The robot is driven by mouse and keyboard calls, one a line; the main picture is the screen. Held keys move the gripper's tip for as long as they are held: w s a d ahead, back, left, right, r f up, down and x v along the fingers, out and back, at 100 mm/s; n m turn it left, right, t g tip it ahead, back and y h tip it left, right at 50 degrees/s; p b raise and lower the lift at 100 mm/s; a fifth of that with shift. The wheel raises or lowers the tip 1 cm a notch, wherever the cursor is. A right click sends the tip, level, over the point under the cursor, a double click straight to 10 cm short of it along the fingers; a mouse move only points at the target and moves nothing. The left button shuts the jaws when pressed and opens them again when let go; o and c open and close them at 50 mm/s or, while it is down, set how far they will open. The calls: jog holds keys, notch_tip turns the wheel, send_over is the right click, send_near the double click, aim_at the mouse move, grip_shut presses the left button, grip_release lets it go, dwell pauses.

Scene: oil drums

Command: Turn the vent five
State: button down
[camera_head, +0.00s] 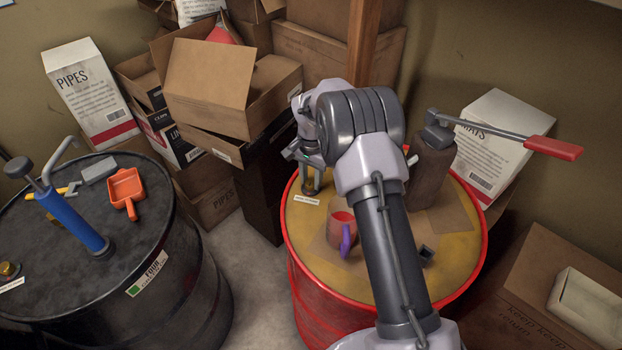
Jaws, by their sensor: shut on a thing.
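A red drum with a yellow top (455,235) stands right of centre. Near the left edge of its top is a small dark fitting, the vent (311,189), with a small white label (306,200) beside it, too small to read clearly. My gripper (311,173) is above the label and shut on the vent, pointing down at the drum top. My arm reaches in from the bottom and covers the middle of the drum. The upper part of the vent is hidden between the jaws.
A red mug with a purple handle (341,230) stands on the drum top. A brown pump with a red-handled lever (430,165) rises at the right. A black drum (110,262) with a blue hand pump (75,222) and orange scoop (125,188) stands left. Cardboard boxes (215,95) crowd behind.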

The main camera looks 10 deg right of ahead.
aim_at(311, 182)
jog(key=c, duration=1)
grip_release()
notch_tip(311, 182, up, 18)
jog(key=p, duration=0.4)
jog(key=shift+f+p, duration=0.25)
jog(key=shift+p, duration=0.05)
